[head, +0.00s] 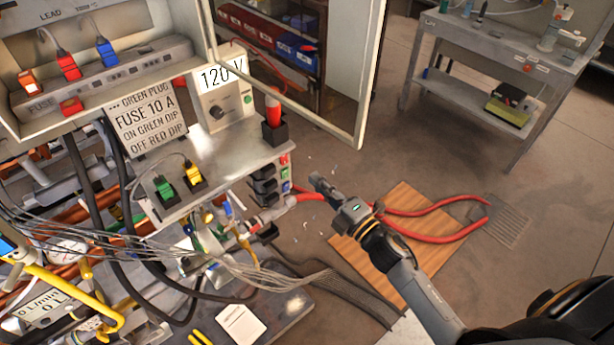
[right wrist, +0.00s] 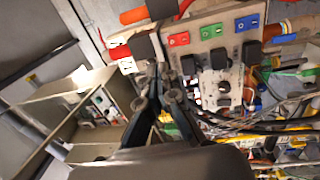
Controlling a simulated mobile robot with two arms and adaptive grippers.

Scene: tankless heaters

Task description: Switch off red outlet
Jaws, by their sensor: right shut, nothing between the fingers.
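A red switch (head: 284,160) sits at the top of the end face of the grey shelf, above a green switch (head: 285,173) and a blue switch (head: 286,187). Black sockets (head: 263,186) are beside them. In the right wrist view the red switch (right wrist: 179,39) is left of the green (right wrist: 211,31) and blue (right wrist: 247,22) ones; its rocker position is too small to tell. My right gripper (head: 315,180) is shut and empty, to the right of the switches and apart from them. Its fingers (right wrist: 160,78) also show in the right wrist view. My left gripper is out of view.
A red plug (head: 273,108) stands in a black holder on the shelf, near the 120 V box (head: 223,98) and open cabinet door (head: 362,80). Wires (head: 270,275) and a red hose (head: 440,238) lie below.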

